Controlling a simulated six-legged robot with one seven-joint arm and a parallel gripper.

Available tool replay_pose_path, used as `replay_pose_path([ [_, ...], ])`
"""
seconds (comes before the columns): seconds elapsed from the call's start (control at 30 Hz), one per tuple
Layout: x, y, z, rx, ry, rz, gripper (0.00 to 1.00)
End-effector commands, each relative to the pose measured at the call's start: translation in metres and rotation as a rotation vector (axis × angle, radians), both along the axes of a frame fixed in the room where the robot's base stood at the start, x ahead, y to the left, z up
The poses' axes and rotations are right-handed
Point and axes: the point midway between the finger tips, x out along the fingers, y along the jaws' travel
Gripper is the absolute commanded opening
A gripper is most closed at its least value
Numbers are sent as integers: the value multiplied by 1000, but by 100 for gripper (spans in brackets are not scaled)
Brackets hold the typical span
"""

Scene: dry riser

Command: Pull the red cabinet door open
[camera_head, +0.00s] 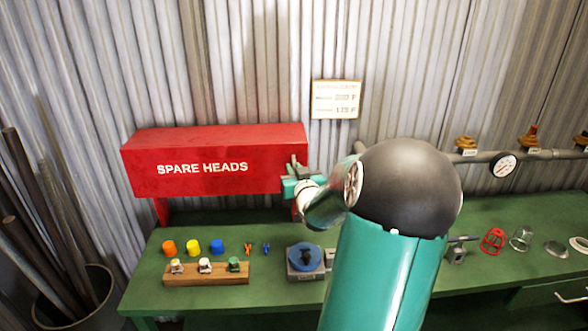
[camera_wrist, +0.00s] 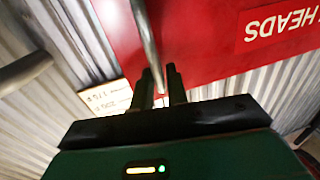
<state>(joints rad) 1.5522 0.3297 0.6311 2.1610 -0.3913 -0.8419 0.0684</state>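The red cabinet (camera_head: 215,143) stands on legs above the bench, its front door (camera_head: 200,182) marked "SPARE HEADS". The door looks closed, flush with the cabinet's front. In the wrist view the red door (camera_wrist: 215,50) fills the upper right, its lettering upside down. A grey metal bar handle (camera_wrist: 145,35) runs down in front of it. In the wrist view my gripper's dark fingers (camera_wrist: 161,80) are close together, one on each side of the bar.
The green bench (camera_head: 290,230) below carries colored caps (camera_head: 193,247), a wooden rack (camera_head: 206,274) and a blue round fixture (camera_head: 304,257). At right are a pipe with a gauge (camera_head: 503,165) and wire cages (camera_head: 493,240). A bin of pipes (camera_head: 75,310) stands at left.

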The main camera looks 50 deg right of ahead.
Motion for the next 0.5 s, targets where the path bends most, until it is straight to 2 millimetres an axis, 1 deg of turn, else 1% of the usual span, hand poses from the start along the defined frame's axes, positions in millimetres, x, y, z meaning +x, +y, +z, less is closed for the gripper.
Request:
replay_pose_path([
  [0.1,6,-6,0,0,0,-1,15],
  [0.4,7,-7,0,-1,1,0,15],
  [0.47,7,-7,0,-1,1,0,3],
  [0.5,7,-7,0,-1,1,0,0],
])
